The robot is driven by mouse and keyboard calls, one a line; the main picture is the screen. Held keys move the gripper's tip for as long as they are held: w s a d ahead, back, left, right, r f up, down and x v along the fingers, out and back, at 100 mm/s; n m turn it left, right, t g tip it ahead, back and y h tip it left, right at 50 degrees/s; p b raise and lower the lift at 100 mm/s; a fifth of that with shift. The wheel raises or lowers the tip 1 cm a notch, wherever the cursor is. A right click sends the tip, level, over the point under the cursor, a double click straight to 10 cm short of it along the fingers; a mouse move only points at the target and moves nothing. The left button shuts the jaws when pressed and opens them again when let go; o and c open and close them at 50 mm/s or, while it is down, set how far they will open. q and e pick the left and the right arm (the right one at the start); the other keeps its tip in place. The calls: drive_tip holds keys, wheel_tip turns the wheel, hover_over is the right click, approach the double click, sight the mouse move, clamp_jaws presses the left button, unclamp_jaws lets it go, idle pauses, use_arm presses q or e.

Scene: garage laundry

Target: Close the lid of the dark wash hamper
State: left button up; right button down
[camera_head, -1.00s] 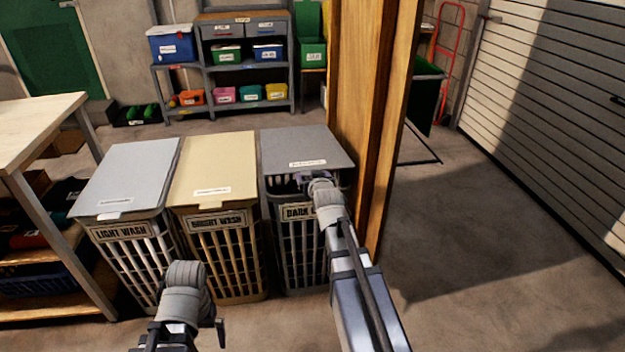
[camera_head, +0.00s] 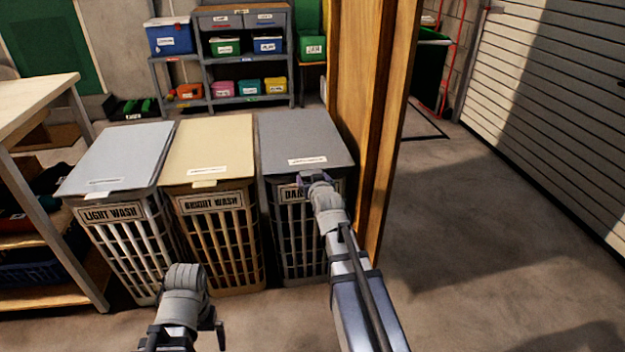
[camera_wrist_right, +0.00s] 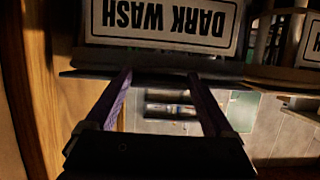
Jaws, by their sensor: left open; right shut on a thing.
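The dark wash hamper (camera_head: 297,240) is a dark grey slatted basket, the rightmost of a row of three. Its grey lid (camera_head: 300,140) lies flat over the top, and no clear gap shows at the front edge. My right gripper (camera_head: 316,179) is at the middle of that front edge and covers part of the name plate. In the right wrist view the DARK WASH plate (camera_wrist_right: 160,20) appears upside down, and my right fingers (camera_wrist_right: 160,78) reach the lid's edge, shut on its front tab. My left gripper (camera_head: 217,328) is open and empty, low in front of the bright wash hamper.
The light wash hamper (camera_head: 125,235) and the bright wash hamper (camera_head: 222,240) stand to the left with flat lids. A wooden post (camera_head: 375,120) rises close on the right of the dark hamper. A workbench (camera_head: 35,105) stands at far left. The floor at right is clear.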

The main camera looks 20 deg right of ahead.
use_arm(q)
drive_tip(key=shift+f, duration=0.1)
use_arm(e)
drive_tip(key=shift+s+f, duration=0.1)
drive_tip(key=shift+f, duration=0.2)
drive_tip(key=shift+c, duration=0.6)
unclamp_jaws()
drive_tip(key=shift+f, duration=0.1)
drive_tip(key=shift+o, duration=0.6)
use_arm(q)
drive_tip(key=r+p, duration=0.1)
drive_tip(key=s+r+p, duration=0.1)
drive_tip(key=shift+s+r+p, duration=0.2)
drive_tip(key=shift+r+p, duration=0.1)
drive_tip(key=shift+p, duration=0.05)
use_arm(e)
drive_tip(key=v, duration=0.7)
drive_tip(key=shift+s+r, duration=0.25)
drive_tip(key=shift+s, duration=0.05)
drive_tip(key=shift+a, duration=0.1)
